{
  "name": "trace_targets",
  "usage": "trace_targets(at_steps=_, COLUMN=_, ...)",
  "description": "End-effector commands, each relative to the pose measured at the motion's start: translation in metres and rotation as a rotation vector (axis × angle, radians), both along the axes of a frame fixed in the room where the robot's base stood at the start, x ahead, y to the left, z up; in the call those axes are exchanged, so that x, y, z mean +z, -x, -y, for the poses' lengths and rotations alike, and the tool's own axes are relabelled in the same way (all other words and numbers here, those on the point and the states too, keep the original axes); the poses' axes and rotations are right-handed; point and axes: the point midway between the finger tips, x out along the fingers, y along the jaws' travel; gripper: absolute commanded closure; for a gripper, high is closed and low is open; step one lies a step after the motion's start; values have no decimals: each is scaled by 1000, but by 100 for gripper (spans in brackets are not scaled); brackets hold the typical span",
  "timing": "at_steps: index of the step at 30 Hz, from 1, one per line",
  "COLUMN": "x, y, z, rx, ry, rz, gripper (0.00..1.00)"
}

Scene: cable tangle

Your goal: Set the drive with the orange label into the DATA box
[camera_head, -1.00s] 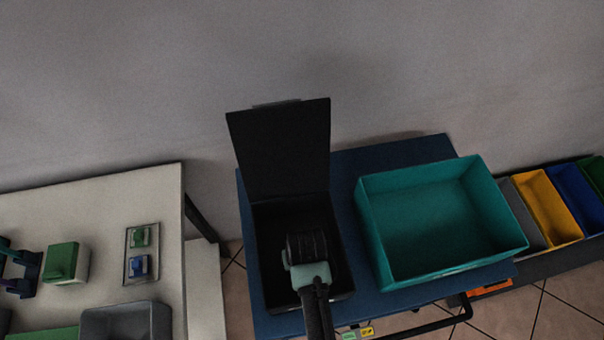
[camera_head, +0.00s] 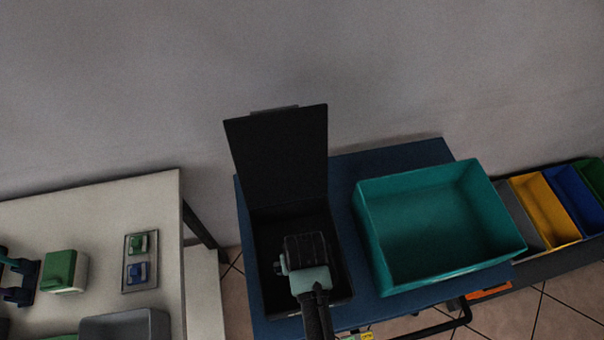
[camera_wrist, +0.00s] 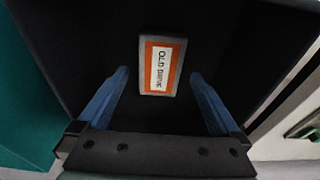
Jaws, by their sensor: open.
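The drive (camera_wrist: 161,66) is a small grey block with an orange-bordered white label reading OLD DRIVE. In the wrist view it lies on the dark floor of the black box (camera_wrist: 85,25), just beyond my fingertips and between their lines, apart from both. My gripper (camera_wrist: 159,77) is open, its two blue fingers spread and empty. In the head view my gripper (camera_head: 307,252) is inside the opening of the black lidded box (camera_head: 264,240) and hides the drive. The box's lid (camera_head: 278,155) stands up open at the back. No DATA marking is readable on it.
A large empty teal bin (camera_head: 440,225) stands right of the black box on the blue table (camera_head: 385,160). Coloured bins (camera_head: 545,205) are at the far right. A pale table (camera_head: 90,215) at left holds a green block (camera_head: 62,270) and a small tray (camera_head: 140,255).

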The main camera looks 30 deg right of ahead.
Motion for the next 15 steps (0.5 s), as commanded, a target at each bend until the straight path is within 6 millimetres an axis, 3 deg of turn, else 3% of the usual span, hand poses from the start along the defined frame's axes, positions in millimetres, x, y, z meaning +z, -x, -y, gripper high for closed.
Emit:
trace_targets(at_steps=9, x=66, y=9, z=-3, rx=0, ry=1, rz=3, gripper=0)
trace_targets(at_steps=15, x=92, y=13, z=-4, rx=0, ry=0, rz=1, gripper=0)
